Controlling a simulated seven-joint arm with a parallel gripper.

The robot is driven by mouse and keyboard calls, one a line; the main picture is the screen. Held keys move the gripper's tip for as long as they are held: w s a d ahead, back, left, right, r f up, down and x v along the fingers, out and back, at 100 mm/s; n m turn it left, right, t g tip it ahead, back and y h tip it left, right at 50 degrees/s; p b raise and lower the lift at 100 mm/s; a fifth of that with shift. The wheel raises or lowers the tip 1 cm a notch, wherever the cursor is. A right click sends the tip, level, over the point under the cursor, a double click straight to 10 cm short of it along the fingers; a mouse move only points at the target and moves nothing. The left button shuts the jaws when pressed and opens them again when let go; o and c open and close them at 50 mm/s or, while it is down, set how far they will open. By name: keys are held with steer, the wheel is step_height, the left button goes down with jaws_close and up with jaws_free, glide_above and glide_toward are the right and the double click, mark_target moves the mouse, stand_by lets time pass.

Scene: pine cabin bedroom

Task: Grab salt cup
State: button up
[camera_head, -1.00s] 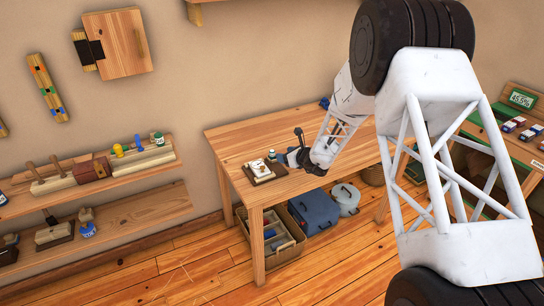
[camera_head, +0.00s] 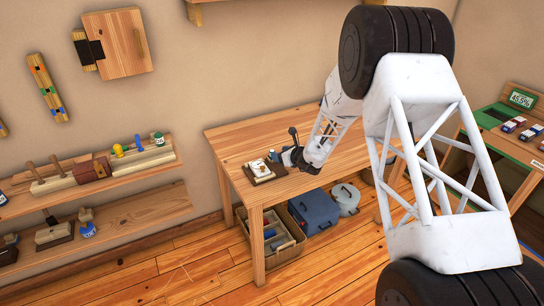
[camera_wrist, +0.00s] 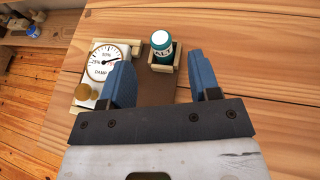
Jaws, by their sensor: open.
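The salt cup (camera_wrist: 162,47) is a small teal cylinder with a white lid and the letters "ALT" showing on its side. In the wrist view it stands upright in a small wooden holder on a brown board (camera_wrist: 154,88). My gripper (camera_wrist: 165,75) is open, with its two blue fingers on either side and nearer the camera. The cup lies ahead, between the lines of the fingers, and neither finger clearly touches it. In the head view my gripper (camera_head: 286,157) is at the board on the table, and the cup (camera_head: 273,155) is small beside it.
The wooden table (camera_head: 232,140) has free room to the right. Bins stand beneath it. A shelf (camera_head: 120,217) is at left.

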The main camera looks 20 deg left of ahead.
steer(key=shift+x, duration=2.3)
jaws_close()
steer(key=shift+r, duration=0.1)
steer(key=shift+r, duration=0.8)
step_height(320, 180, up, 2)
steer(key=shift+d+r, duration=0.1)
steer(key=s+d, duration=0.3)
steer(key=s, duration=0.4)
steer(key=s+d, duration=0.4)
steer(key=s, duration=0.3)
steer(key=shift+r, duration=0.45)
steer(key=shift+d, duration=0.15)
